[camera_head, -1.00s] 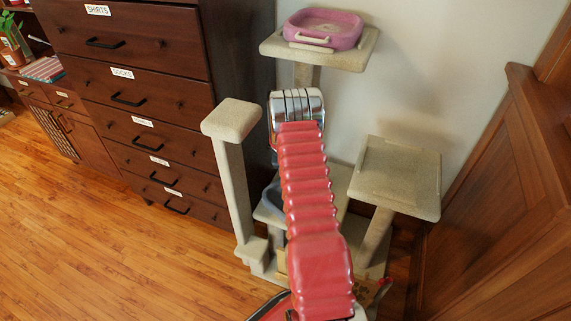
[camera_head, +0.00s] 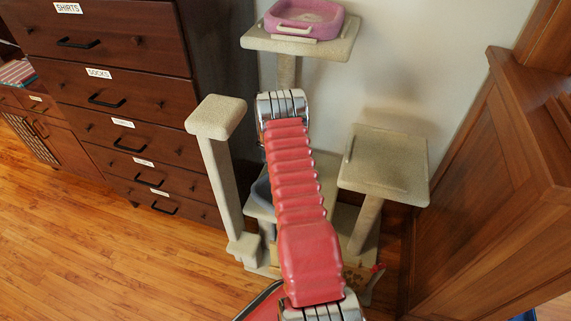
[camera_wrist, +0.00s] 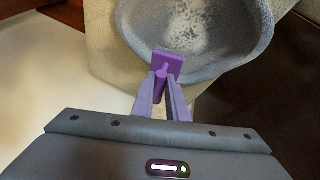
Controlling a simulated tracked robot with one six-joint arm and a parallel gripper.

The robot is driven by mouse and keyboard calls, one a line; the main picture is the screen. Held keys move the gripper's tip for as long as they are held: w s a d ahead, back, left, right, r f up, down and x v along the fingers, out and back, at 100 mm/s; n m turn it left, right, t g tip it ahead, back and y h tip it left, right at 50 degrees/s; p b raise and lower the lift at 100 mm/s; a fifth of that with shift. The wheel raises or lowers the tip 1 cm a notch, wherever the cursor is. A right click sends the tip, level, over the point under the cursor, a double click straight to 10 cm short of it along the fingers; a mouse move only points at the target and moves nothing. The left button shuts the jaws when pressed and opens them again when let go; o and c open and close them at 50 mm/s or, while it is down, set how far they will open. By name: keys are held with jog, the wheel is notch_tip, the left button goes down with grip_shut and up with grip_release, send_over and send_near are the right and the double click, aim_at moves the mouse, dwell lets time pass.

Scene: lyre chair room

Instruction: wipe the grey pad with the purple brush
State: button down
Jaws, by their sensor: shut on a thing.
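The purple brush (camera_wrist: 165,63) is clamped between the fingertips of my gripper (camera_wrist: 162,82) in the wrist view. The grey pad (camera_wrist: 215,28) lines a rounded hollow in the beige cat tree and has a pale speckled patch near its middle. The brush overlaps the near edge of the pad in the picture; I cannot tell whether it touches. In the head view, a bit of the grey hollow (camera_head: 262,196) shows left of my red arm. My arm hides the gripper and brush there.
The cat tree has a scratching post (camera_head: 222,180) on the left, a platform (camera_head: 386,168) on the right and a pink bed (camera_head: 305,16) on top. A dark drawer chest (camera_head: 125,90) stands left and wooden panelling (camera_head: 490,180) right. The floor (camera_head: 120,255) at lower left is clear.

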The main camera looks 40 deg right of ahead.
jog(key=shift+f, duration=1.45)
jog(key=shift+s+f, duration=0.1)
jog(key=shift+f, duration=0.45)
jog(key=shift+s+f, duration=0.15)
jog(key=shift+f, duration=0.25)
jog(key=shift+a, duration=0.15)
jog(key=shift+a+r, duration=0.2)
jog(key=shift+a, duration=1.55)
jog(key=shift+a, duration=0.45)
jog(key=shift+a+r, duration=0.15)
jog(key=shift+a, duration=1.3)
jog(key=shift+s+a, duration=0.1)
jog(key=shift+a, duration=0.05)
